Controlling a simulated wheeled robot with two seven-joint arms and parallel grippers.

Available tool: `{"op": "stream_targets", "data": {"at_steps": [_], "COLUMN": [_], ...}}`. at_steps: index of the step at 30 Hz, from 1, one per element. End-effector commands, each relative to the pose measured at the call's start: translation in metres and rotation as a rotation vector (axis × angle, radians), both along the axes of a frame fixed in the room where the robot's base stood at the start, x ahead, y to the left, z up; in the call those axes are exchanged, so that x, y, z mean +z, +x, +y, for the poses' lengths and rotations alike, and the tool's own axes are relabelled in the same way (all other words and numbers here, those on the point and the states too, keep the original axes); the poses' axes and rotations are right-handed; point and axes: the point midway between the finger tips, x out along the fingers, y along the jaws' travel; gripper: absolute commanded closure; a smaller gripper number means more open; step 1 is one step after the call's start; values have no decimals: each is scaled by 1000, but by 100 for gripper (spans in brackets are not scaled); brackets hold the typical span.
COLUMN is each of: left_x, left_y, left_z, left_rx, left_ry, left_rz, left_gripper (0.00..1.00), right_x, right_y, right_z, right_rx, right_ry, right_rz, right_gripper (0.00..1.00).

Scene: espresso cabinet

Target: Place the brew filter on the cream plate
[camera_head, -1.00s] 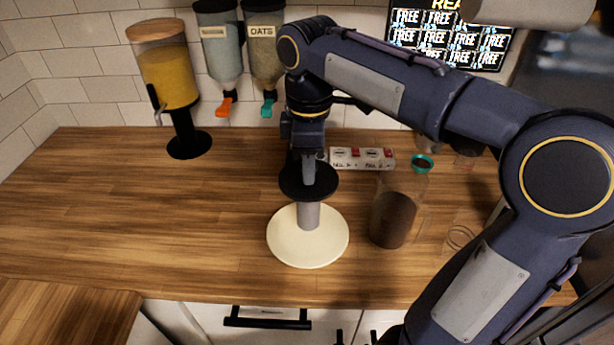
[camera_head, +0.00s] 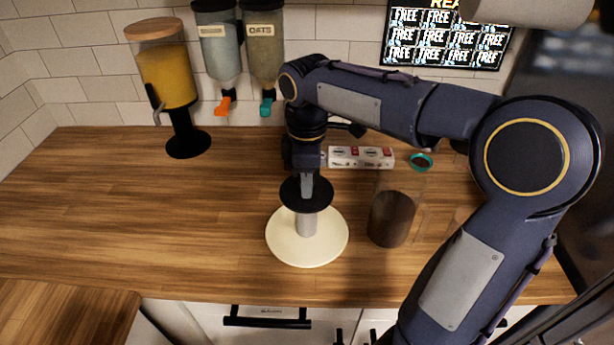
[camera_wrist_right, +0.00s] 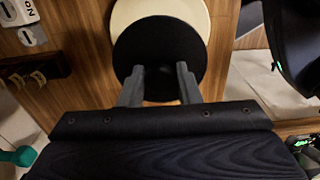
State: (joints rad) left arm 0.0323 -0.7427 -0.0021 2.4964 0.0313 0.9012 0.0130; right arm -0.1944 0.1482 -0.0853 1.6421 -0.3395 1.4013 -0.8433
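The brew filter (camera_head: 307,197) has a wide black disc with a grey cylinder below it. It is upright over the middle of the round cream plate (camera_head: 283,246) on the wooden counter. The cylinder's lower end is at or just above the plate; I cannot tell whether they touch. My right gripper (camera_head: 307,184) points down from above and is shut on the filter's upper part. In the right wrist view its two fingers (camera_wrist_right: 159,88) stand either side of the filter, whose black disc (camera_wrist_right: 160,45) covers most of the plate (camera_wrist_right: 125,12). My left gripper is not in view.
A glass jug with dark contents (camera_head: 392,217) stands close to the plate's right. A teal-rimmed item (camera_head: 420,161) and a white switch strip (camera_head: 361,157) are behind. A yellow dispenser (camera_head: 168,82) stands at back left. The counter's left side is clear.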

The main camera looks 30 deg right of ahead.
Motion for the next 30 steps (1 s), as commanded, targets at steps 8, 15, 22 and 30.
{"op": "stream_targets", "data": {"at_steps": [8,15,22,30], "left_x": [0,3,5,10], "left_y": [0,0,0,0], "left_z": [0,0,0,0], "left_rx": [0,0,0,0], "left_ry": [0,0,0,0], "left_rz": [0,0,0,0], "left_gripper": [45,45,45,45], "right_x": [0,7,48,103], "right_y": [0,0,1,1], "right_z": [0,0,0,0], "right_rx": [0,0,0,1], "right_ry": [0,0,0,0], "right_rz": [0,-1,-5,-4], "right_gripper": [50,50,50,50]}}
